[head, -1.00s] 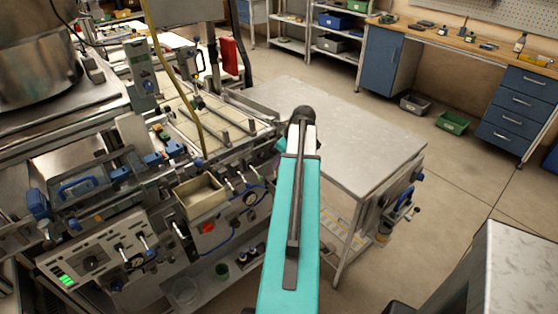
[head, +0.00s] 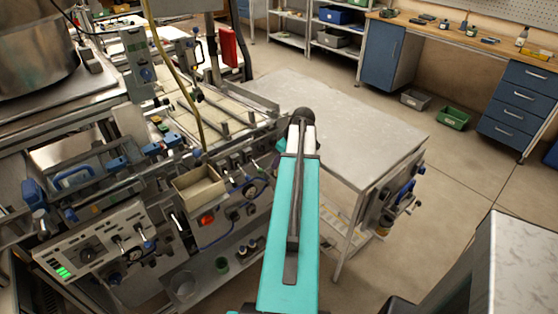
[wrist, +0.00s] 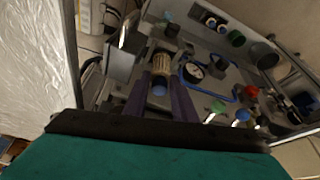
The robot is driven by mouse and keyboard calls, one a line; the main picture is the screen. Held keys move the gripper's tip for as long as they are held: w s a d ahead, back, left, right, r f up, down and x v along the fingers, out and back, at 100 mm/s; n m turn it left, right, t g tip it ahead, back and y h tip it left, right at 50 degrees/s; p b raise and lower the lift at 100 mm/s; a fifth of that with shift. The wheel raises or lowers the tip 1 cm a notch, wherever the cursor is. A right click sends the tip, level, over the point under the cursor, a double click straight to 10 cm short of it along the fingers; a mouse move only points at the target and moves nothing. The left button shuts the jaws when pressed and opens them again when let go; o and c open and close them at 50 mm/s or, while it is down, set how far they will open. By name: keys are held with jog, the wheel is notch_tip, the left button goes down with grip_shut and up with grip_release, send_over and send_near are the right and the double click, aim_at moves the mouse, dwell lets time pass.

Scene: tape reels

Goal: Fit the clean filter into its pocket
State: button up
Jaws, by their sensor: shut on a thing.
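In the wrist view my gripper (wrist: 159,98) has its two dark purple fingers shut on a pale, ribbed cylinder with a blue end, which looks like the clean filter (wrist: 160,62). The filter lies between the fingertips, in front of the machine's fittings. I cannot tell whether it touches anything beyond the fingers. In the head view my teal arm hides the gripper and the filter. I cannot pick out the filter's pocket for certain in either view.
The machine (head: 110,240), with valves, knobs and a beige open box (head: 200,188), fills the left. A bare grey table (head: 345,125) stands right of it. Blue hose (wrist: 222,97) and a round gauge (wrist: 193,71) are close to the gripper. Open floor lies at right.

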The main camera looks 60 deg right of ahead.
jog(key=shift+f+b, duration=1)
jog(key=shift+f, duration=0.85)
jog(key=o, duration=1.1)
jog(key=shift+d+r, duration=0.1)
jog(key=shift+s+r, duration=0.15)
jog(key=shift+r, duration=0.25)
jog(key=b+v, duration=0.2)
jog(key=v, duration=1)
jog(key=shift+a+r, duration=0.25)
jog(key=shift+r, duration=0.1)
jog(key=shift+s, duration=0.1)
